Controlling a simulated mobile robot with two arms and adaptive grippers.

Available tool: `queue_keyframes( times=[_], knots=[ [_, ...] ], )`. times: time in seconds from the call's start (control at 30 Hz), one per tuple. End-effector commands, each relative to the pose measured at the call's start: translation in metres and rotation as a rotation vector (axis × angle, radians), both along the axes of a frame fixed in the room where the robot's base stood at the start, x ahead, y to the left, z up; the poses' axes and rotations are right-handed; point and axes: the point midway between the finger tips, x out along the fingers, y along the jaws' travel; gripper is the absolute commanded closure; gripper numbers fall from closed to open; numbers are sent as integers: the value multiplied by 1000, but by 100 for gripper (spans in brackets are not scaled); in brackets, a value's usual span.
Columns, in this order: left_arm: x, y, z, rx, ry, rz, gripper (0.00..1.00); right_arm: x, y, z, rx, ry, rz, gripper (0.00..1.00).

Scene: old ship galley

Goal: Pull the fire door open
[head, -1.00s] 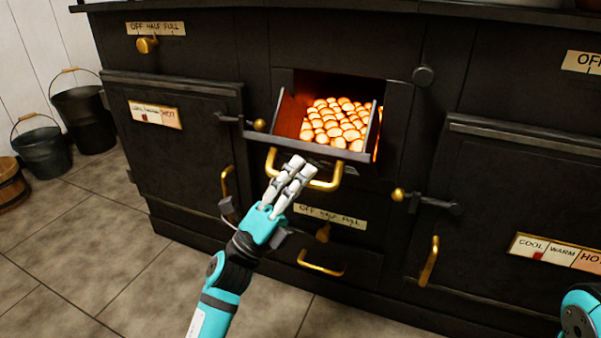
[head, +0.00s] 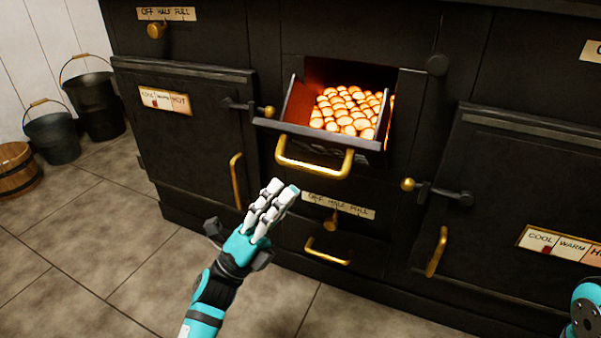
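The fire door (head: 322,139) is a dark flap in the middle of the black range. It is tilted outward at the top, and glowing orange coals (head: 346,111) show behind it. Its brass handle (head: 314,168) runs across the front and is fully in view. My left gripper (head: 284,187) is below and left of the handle, apart from it, with nothing seen between its fingers. Its two pale fingers lie close together in this view, so I cannot tell whether they are shut. My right gripper is out of view; only a piece of my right arm shows at lower right.
A brass handle (head: 328,252) sits on a lower drawer, under an "off half full" label (head: 338,205). Side oven doors have latches (head: 438,190) and upright handles (head: 236,180). Buckets (head: 52,137) stand at far left. The tiled floor (head: 100,260) in front is clear.

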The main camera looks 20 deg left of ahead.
Motion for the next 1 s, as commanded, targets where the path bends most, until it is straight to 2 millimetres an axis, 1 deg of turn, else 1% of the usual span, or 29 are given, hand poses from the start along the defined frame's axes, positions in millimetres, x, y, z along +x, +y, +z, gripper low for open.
queue_keyframes(
  times=[0.03, 0.1, 0.2, 0.3, 1.0],
  knots=[
    [-5, 4, -9, 0, 5, 1, 62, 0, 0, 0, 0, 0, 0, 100],
    [-12, 9, -17, -1, 3, 1, 62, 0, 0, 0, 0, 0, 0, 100],
    [-19, 14, -26, -1, 3, 1, 62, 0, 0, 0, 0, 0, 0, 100],
    [-24, 17, -30, -1, 1, 0, 62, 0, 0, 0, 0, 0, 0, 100],
    [-25, 18, -32, 0, 0, 0, 62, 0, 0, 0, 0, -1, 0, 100]
  ],
)
